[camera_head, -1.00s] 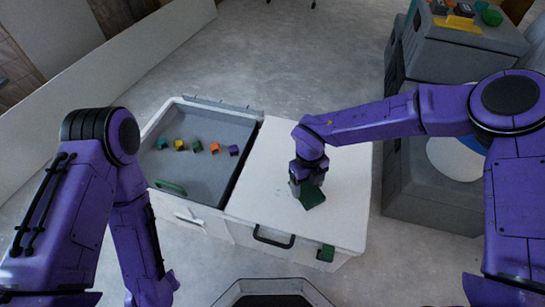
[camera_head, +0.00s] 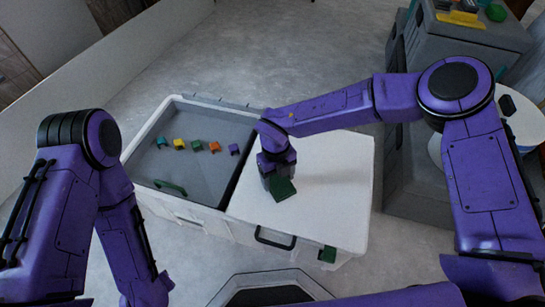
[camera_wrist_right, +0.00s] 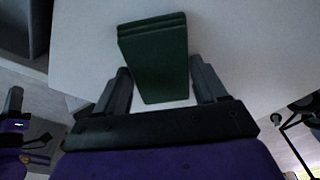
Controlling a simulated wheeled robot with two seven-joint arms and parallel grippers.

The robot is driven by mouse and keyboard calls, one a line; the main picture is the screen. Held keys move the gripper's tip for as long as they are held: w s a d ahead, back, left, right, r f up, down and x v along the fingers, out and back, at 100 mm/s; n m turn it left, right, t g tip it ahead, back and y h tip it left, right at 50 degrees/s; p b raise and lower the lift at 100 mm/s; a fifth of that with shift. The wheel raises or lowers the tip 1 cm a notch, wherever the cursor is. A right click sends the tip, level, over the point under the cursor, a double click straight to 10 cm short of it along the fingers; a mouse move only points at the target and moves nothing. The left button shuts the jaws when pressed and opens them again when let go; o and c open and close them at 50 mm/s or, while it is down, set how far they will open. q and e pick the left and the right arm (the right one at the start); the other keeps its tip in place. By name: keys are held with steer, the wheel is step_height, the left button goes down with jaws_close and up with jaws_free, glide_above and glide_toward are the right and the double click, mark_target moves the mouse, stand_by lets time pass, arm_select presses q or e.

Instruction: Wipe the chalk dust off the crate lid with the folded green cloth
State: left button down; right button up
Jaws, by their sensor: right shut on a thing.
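The folded green cloth (camera_head: 283,189) is at the left part of the white crate lid (camera_head: 325,200). My right gripper (camera_head: 277,176) is shut on the cloth, above the lid. In the right wrist view the cloth (camera_wrist_right: 158,62) sits between the two fingers of my right gripper (camera_wrist_right: 162,84), with the pale lid behind it. The cloth appears to be at the lid's surface, but I cannot tell whether it touches. I cannot make out chalk dust on the lid. My left arm hangs at the left, and its gripper is out of view.
Left of the lid is an open grey compartment (camera_head: 190,167) with several small coloured blocks (camera_head: 197,146) and a green handle (camera_head: 170,187). Grey cases (camera_head: 460,60) stand at right. The lid's right side is clear.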

steer(key=r+p, duration=0.1)
steer(key=r, duration=0.1)
steer(key=r+p, duration=0.1)
steer(key=shift+a+r+p, duration=0.1)
steer(key=shift+a+p, duration=0.15)
steer(key=shift+p, duration=0.05)
step_height(320, 180, up, 5)
steer(key=p, duration=0.5)
steer(key=shift+w+d, duration=0.1)
